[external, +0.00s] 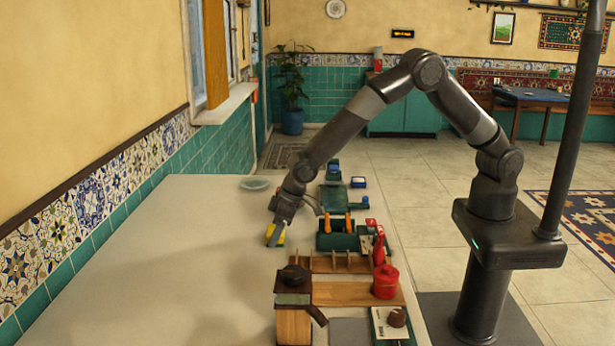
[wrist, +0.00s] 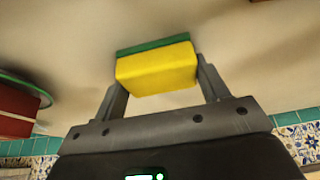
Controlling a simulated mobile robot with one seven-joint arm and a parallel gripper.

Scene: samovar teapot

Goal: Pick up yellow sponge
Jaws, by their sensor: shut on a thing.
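The yellow sponge (wrist: 157,72) has a green layer along one side. In the wrist view it sits between the two fingers of my gripper (wrist: 160,85), which are shut on it at its left and right sides. In the external view my gripper (external: 275,228) points down over the pale counter, with the yellow sponge (external: 275,236) at its tips. I cannot tell whether the sponge touches the counter.
A green caddy with orange handles (external: 337,234) stands just right of my gripper. A wooden rack (external: 330,264), a red canister (external: 385,281) and a wooden grinder (external: 293,310) are nearer the camera. A plate (external: 255,184) lies behind. The counter's left side is clear.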

